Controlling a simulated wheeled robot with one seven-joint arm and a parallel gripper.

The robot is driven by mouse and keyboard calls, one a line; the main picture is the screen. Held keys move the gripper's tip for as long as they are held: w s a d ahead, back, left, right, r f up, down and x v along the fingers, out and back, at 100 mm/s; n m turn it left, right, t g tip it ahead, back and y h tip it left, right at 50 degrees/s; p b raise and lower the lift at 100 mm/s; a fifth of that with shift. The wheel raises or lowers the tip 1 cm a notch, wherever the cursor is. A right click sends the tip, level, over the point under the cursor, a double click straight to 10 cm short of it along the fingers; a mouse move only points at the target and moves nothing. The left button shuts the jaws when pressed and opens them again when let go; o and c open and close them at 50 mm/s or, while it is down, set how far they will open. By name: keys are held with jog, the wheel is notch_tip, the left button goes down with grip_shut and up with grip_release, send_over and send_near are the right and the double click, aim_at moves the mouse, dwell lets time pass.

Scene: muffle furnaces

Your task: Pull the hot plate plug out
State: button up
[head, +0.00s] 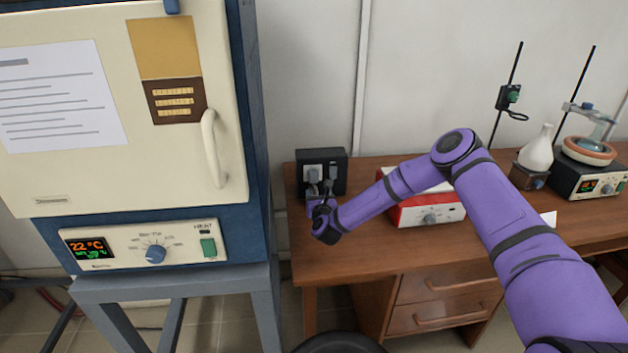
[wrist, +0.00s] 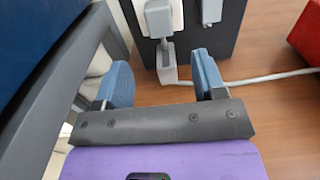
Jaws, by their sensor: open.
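A dark socket box (head: 338,160) stands on the wooden desk beside the furnace, and it also shows in the wrist view (wrist: 230,36). Two grey plugs sit in its front: a left plug (wrist: 160,22) and a right plug (wrist: 211,10). A grey piece (wrist: 167,68) hangs below the left plug, with a pale cable (wrist: 262,78) running right from near it. I cannot tell which plug belongs to the hot plate. My gripper (head: 320,191) is open and empty in front of the box. In the wrist view its fingers (wrist: 163,80) are spread either side of the left plug's line, short of the plug.
The cream and blue furnace (head: 225,100) stands close on the left. A red and white box with a knob (head: 432,213) is right of the socket box, partly behind my arm. A white flask (head: 537,152) and a black unit (head: 580,181) stand further right.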

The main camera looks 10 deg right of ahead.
aim_at(314, 179)
jog(key=w, duration=1)
jog(key=shift+w, duration=0.15)
